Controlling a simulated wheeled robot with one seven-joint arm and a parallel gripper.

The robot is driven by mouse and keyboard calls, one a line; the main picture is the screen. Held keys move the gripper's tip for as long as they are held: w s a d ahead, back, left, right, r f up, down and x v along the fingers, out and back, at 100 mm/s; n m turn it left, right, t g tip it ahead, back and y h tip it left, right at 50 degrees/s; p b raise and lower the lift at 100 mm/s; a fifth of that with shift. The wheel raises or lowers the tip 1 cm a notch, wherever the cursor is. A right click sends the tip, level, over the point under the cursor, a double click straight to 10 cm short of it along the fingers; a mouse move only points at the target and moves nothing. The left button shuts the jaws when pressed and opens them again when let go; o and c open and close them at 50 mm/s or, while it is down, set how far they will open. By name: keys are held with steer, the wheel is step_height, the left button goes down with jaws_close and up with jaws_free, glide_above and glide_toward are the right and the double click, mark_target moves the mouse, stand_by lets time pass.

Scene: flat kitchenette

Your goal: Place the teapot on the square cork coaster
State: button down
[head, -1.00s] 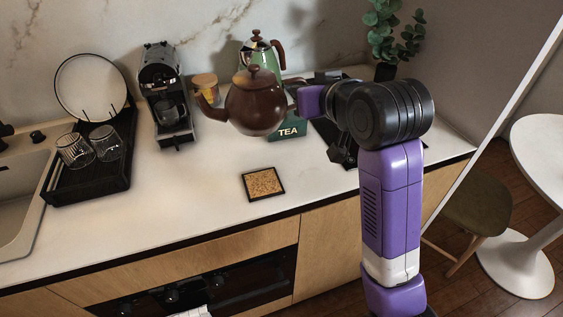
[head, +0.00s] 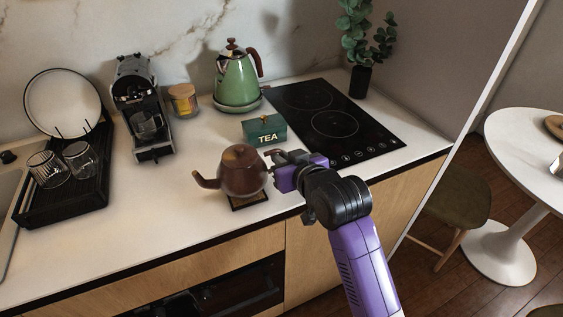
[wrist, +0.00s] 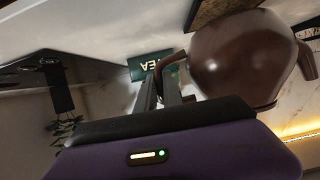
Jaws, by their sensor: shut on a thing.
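The brown teapot (head: 241,173) is upright over the square cork coaster (head: 249,201), with its spout to the left and its handle to the right. The coaster's front and right edges show below it. I cannot tell whether the teapot's base touches the cork. My gripper (head: 276,163) is shut on the teapot's handle from the right. In the wrist view, which is upside down, the fingers (wrist: 163,88) close on the handle, the teapot's body (wrist: 238,55) is beside them, and part of the coaster (wrist: 222,10) shows at the top edge.
A green tea box (head: 264,131) stands just behind the teapot. A green kettle (head: 238,80), a yellow jar (head: 184,100) and a coffee machine (head: 139,105) are farther back. A black cooktop (head: 335,120) lies right. The counter left of the teapot is clear up to the drying rack (head: 62,190).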

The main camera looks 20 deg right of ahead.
steer(key=shift+f, duration=0.55)
steer(key=shift+f, duration=0.1)
steer(key=c, duration=1.5)
jaws_free()
steer(key=shift+f, duration=0.15)
steer(key=shift+s+r, duration=0.2)
steer(key=v, duration=1.1)
steer(key=shift+s+r, duration=0.1)
steer(key=shift+s, duration=0.25)
